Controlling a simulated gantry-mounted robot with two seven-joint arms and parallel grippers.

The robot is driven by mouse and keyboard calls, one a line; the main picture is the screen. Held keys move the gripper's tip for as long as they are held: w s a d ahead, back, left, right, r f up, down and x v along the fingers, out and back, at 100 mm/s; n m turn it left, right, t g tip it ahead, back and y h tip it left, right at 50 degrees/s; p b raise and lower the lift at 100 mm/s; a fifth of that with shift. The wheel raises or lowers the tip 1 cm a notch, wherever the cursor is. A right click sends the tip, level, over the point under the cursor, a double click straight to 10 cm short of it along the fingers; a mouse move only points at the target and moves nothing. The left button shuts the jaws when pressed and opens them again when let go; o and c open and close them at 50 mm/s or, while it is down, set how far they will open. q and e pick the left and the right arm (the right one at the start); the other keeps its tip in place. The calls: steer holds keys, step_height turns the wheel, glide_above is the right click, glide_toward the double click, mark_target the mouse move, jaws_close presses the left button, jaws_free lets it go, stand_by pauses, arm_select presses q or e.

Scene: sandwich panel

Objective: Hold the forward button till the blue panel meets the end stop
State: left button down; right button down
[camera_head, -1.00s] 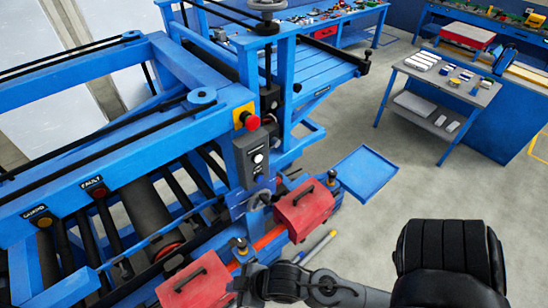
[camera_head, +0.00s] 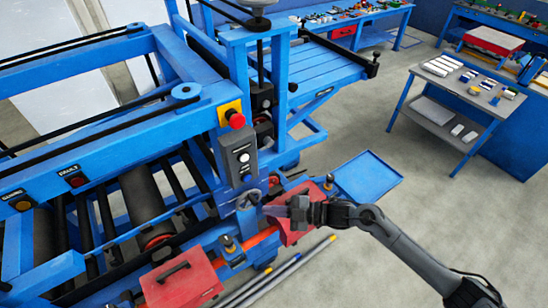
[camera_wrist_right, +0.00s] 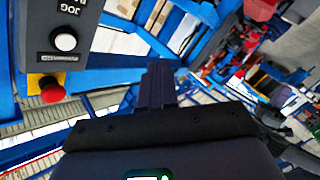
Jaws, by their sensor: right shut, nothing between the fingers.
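A grey control box (camera_head: 239,158) hangs on the blue machine frame, with a white button (camera_head: 244,157) on its face. In the right wrist view the box shows upside down at the upper left, with a "JOG" label and the white button (camera_wrist_right: 65,39). I cannot tell from the label which button is forward. My right gripper (camera_head: 268,210) is shut and empty, just below and right of the box; its dark fingers (camera_wrist_right: 161,82) show apart from the white button. My left gripper is not in view. I cannot single out the blue panel or the end stop.
A red emergency stop (camera_head: 237,120) on a yellow plate sits above the box. Red covers (camera_head: 182,284) with black handles line the machine's front. A blue tray (camera_head: 367,178) sticks out at the right. Open floor lies between it and the grey workbench (camera_head: 460,95).

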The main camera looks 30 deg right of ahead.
mark_target(244, 158)
steer(key=w+d+r+n, duration=0.1)
steer(key=w+d+r, duration=0.1)
steer(key=w+r, duration=0.2)
steer(key=shift+r+t, duration=0.4)
steer(key=shift+r, duration=0.75)
steer(key=shift+w, duration=0.1)
steer(key=w+a+b, duration=0.1)
steer(key=w+b, duration=0.5)
steer(key=w, duration=0.2)
steer(key=shift+w+a, duration=0.2)
steer(key=shift+w, duration=0.05)
stand_by(0.5)
stand_by(0.7)
